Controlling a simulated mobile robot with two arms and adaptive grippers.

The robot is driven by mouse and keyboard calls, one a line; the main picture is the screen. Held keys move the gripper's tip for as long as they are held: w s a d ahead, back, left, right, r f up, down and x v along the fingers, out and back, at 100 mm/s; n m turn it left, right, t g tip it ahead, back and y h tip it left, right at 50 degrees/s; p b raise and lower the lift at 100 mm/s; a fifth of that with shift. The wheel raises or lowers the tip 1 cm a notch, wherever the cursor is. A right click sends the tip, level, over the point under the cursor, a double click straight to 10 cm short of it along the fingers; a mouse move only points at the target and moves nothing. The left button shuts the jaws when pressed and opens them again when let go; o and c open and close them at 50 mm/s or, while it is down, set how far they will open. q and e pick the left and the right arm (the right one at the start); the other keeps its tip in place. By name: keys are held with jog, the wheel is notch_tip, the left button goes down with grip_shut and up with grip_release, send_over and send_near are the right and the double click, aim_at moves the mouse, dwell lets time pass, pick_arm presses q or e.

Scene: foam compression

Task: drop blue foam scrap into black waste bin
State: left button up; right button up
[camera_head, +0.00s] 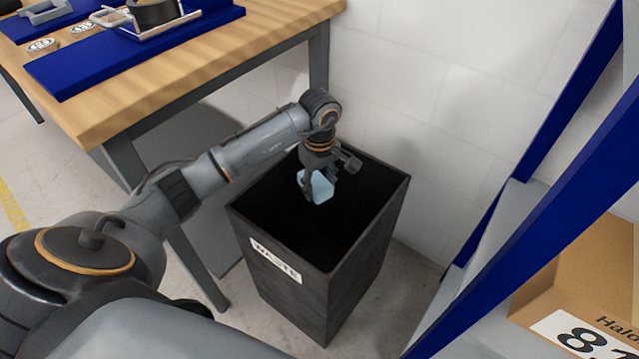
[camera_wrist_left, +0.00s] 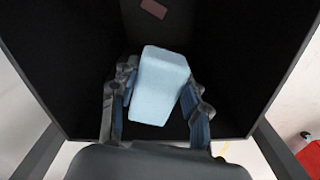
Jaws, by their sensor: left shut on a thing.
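The blue foam scrap (camera_head: 320,187) is a pale blue block held in my left gripper (camera_head: 320,192). In the left wrist view the scrap (camera_wrist_left: 158,85) sits between the two fingers of the left gripper (camera_wrist_left: 158,100), which is shut on it. The black waste bin (camera_head: 315,270) stands open on the floor with a white "WASTE" label on its front. The gripper and scrap are over the bin's opening, near its middle. The bin's dark inner walls (camera_wrist_left: 235,60) surround the scrap in the left wrist view. My right gripper is not in view.
A wooden-topped table (camera_head: 190,65) with blue mats (camera_head: 130,55) stands at the upper left, close to the bin. A blue-framed rack (camera_head: 540,160) with a cardboard box (camera_head: 590,270) is at the right. A small reddish-brown piece (camera_wrist_left: 154,9) shows inside the bin.

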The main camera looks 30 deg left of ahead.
aim_at(319, 184)
pick_arm(q)
jog(key=o, duration=0.9)
notch_tip(319, 184, up, 12)
dwell(0.3)
dwell(0.4)
